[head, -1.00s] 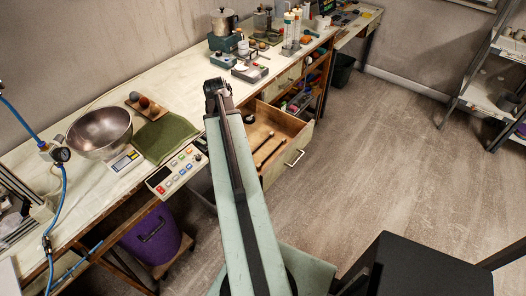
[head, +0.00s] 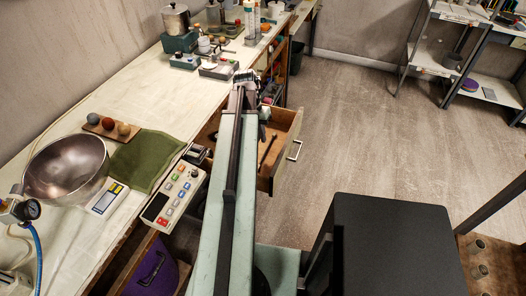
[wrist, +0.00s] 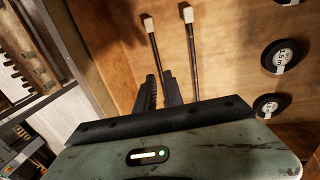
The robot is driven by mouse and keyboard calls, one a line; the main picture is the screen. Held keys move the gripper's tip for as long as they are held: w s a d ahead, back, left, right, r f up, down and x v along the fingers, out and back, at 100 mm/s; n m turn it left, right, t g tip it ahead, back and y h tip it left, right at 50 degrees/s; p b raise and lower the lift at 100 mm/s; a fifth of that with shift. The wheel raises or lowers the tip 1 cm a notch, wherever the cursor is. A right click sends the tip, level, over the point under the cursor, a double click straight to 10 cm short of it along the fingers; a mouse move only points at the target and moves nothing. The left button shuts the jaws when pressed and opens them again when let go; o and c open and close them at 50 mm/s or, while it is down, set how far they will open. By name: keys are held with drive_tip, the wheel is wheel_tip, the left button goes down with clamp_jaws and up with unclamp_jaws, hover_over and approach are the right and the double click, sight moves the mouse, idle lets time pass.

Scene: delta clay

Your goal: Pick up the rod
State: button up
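Two thin dark rods with pale tips lie in the open wooden drawer. In the wrist view the left rod (wrist: 154,46) runs down toward the space between my fingers, and the right rod (wrist: 190,48) lies just right of them. One rod (head: 268,150) also shows in the head view. My gripper (wrist: 159,78) is over the drawer, its two dark fingers a little apart with nothing seen held. I cannot tell how far above the rods the fingertips are. The near ends of the rods are hidden behind my gripper.
Several black labelled discs (wrist: 281,57) lie in the drawer right of the rods. The drawer (head: 286,140) juts from the bench, where a metal bowl (head: 65,168), green cloth (head: 146,158) and keypad (head: 174,194) sit. Open floor (head: 350,130) lies to the right.

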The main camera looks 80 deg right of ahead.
sight(265, 152)
wheel_tip(265, 152, down, 2)
drive_tip(key=shift+s+f+b, duration=0.1)
drive_tip(key=shift+f+b, duration=0.1)
drive_tip(key=shift+b, duration=0.65)
drive_tip(key=shift+r, duration=0.1)
drive_tip(key=f+b, duration=0.2)
drive_tip(key=s+f+b, duration=0.1)
drive_tip(key=f+b, duration=0.2)
drive_tip(key=shift+s+d+f, duration=0.1)
drive_tip(key=shift+s+d, duration=0.05)
drive_tip(key=shift+s, duration=0.05)
drive_tip(key=shift+c, duration=0.3)
clamp_jaws()
drive_tip(key=shift+r+p, duration=0.25)
drive_tip(key=shift+p, duration=0.05)
